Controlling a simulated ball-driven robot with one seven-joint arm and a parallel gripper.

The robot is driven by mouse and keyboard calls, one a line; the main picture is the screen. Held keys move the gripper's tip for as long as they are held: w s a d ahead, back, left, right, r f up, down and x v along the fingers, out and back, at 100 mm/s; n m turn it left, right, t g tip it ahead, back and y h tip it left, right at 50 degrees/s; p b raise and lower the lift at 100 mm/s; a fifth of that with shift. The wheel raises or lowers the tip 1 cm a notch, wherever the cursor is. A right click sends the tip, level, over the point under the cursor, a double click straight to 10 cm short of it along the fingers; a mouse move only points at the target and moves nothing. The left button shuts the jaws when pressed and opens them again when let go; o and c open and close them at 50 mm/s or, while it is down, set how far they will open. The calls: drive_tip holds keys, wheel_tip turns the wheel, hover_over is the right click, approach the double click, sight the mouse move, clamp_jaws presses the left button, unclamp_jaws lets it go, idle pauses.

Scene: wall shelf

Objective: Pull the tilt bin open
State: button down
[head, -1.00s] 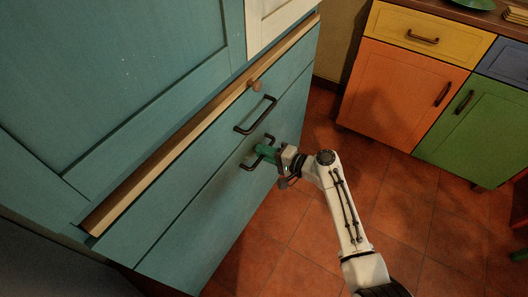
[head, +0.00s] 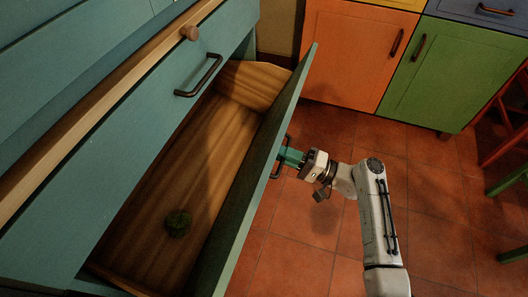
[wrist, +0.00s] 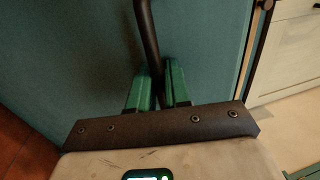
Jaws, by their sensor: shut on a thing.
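The tilt bin (head: 262,170) is a teal front panel low in the cabinet, swung out at its top, with a wooden inside (head: 190,150) in view. A dark bar handle (head: 280,160) sits on its outer face. My gripper (head: 290,156) has green fingers closed around this handle, on the outer side of the panel. In the wrist view the handle (wrist: 148,40) runs down between the two green fingers (wrist: 158,88), against the teal panel (wrist: 85,45). The panel's lower edge is hidden in the head view.
A small dark green round thing (head: 178,222) lies in the bin. Above is a shut teal drawer with a dark handle (head: 199,75). Orange (head: 355,50) and green (head: 440,75) cabinets stand behind. Red-tiled floor (head: 300,240) is free around my arm; red and green furniture is at right.

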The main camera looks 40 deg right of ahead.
drive_tip(key=s+d+f+t+y+b, duration=0.1)
drive_tip(key=s+d+f+b, duration=0.2)
drive_tip(key=s+b, duration=0.1)
drive_tip(key=shift+s+d+f, duration=0.15)
drive_tip(key=shift+s+f, duration=0.1)
drive_tip(key=shift+f, duration=0.15)
drive_tip(key=c, duration=1.3)
unclamp_jaws()
drive_tip(key=shift+r, duration=0.1)
drive_tip(key=v, duration=0.5)
drive_tip(key=p+v, duration=0.1)
drive_tip(key=v, duration=0.5)
